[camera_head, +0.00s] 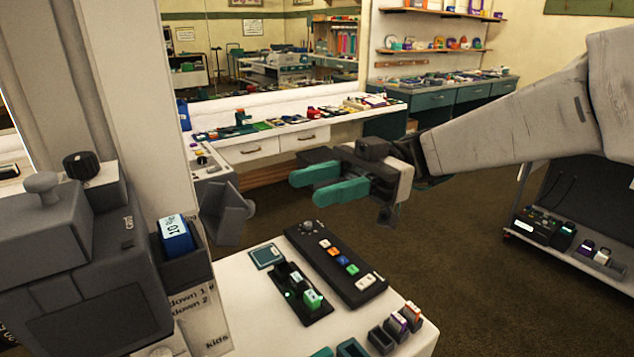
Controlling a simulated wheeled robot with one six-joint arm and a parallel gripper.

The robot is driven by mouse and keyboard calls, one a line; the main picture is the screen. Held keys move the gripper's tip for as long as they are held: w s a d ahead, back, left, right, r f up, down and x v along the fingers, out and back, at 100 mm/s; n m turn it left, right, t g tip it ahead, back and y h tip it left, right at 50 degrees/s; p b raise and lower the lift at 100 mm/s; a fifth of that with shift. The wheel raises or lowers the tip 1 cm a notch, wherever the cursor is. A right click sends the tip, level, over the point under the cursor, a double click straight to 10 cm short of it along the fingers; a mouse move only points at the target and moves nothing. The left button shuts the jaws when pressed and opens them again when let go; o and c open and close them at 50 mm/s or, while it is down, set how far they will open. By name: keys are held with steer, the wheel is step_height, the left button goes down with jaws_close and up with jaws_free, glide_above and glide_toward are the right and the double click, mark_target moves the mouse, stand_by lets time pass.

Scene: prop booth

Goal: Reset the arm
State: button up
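My gripper (316,184) is at the centre of the picture, at the end of my arm, which reaches in from the right. Its two teal fingers point left and stand apart with a gap between them. Nothing shows between the fingers. It is in the air, above and behind the near white table (228,318), and touches nothing that I can see.
A black button panel (336,266) and a small holder with green pieces (303,294) lie on the near table. A grey machine (75,265) with a blue block (176,237) stands at left. A long counter (262,142) lies behind.

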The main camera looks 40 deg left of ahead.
steer(key=shift+w+d, duration=0.25)
steer(key=shift+w, duration=0.05)
step_height(320, 180, down, 7)
steer(key=s+d+m+t, duration=0.1)
steer(key=d+m+t, duration=0.2)
steer(key=m, duration=0.7)
steer(key=w+d+f+m+t+h, duration=0.1)
steer(key=w+d+f+m+t, duration=0.15)
steer(key=d+m+t, duration=0.8)
steer(key=s+d+m+t+h, duration=0.1)
steer(key=d+m, duration=0.3)
steer(key=d, duration=0.9)
steer(key=s+d+f+m+t+h, duration=0.1)
steer(key=d+m+t, duration=0.2)
steer(key=d, duration=0.9)
steer(key=s+d+m+t+h, duration=0.1)
steer(key=d+m, duration=0.4)
steer(key=d, duration=0.8)
steer(key=shift+s+d+f+t+h, duration=0.15)
steer(key=shift+s+d+t+h, duration=0.15)
steer(key=shift+s+t+h, duration=0.2)
